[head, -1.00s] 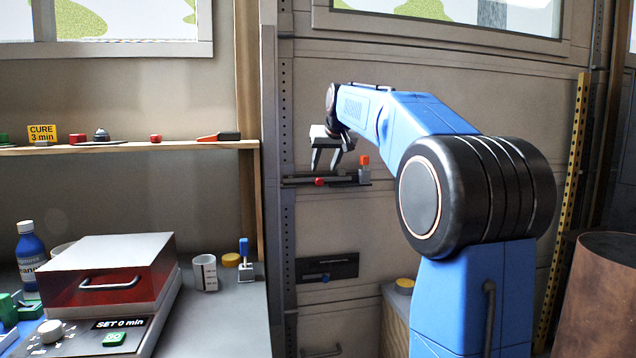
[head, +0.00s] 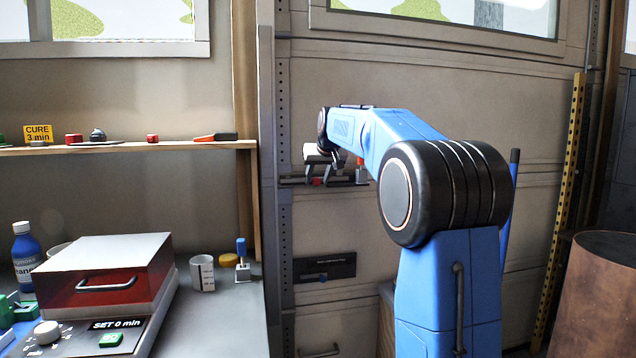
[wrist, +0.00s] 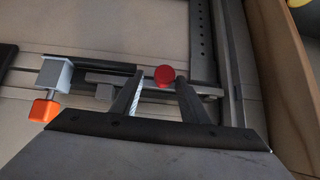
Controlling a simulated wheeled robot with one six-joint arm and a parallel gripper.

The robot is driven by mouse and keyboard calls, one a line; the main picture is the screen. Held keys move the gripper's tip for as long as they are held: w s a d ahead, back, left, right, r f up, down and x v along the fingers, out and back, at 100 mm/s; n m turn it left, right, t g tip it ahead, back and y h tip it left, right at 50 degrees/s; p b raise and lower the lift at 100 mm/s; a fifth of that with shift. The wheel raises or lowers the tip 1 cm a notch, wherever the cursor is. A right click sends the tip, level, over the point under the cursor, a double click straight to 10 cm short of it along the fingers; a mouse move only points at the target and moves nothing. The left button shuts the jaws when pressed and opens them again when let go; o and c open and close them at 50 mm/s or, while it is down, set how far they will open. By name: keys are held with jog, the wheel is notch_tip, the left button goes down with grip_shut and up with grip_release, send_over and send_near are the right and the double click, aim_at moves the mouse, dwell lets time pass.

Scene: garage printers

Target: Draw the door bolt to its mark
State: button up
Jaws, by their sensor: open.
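The door bolt (head: 345,183) is a dark horizontal bar on a rail across the garage door. Its red round knob (wrist: 165,75) shows in the wrist view between the tips of my gripper (wrist: 160,80), nearer the right finger. The knob also shows in the head view (head: 317,182), partly covered by my gripper. My gripper is open, with its fingers pointing at the bolt; I cannot tell whether either finger touches the knob. A grey block (wrist: 56,75) with an orange end (wrist: 44,110) sits on the rail, left in the wrist view and right of the knob in the head view.
Below the bolt is a dark panel (head: 324,268) with a blue knob. A wooden post and shelf (head: 130,147) stand left of the door. The bench holds a red curing box (head: 105,275) and a blue-topped clamp (head: 242,255). A brown drum (head: 600,295) stands right.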

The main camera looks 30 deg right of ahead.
aim_at(302, 178)
grip_shut()
jog(key=shift+w+a, duration=0.25)
jog(key=shift+a, duration=0.5)
jog(key=shift+w+a, duration=0.1)
jog(key=shift+a, duration=0.2)
jog(key=shift+w+a, duration=0.25)
jog(key=shift+a, duration=0.5)
jog(key=shift+w+a, duration=0.2)
jog(key=shift+a, duration=0.5)
jog(key=shift+o, duration=0.6)
grip_release()
jog(key=shift+a, duration=0.1)
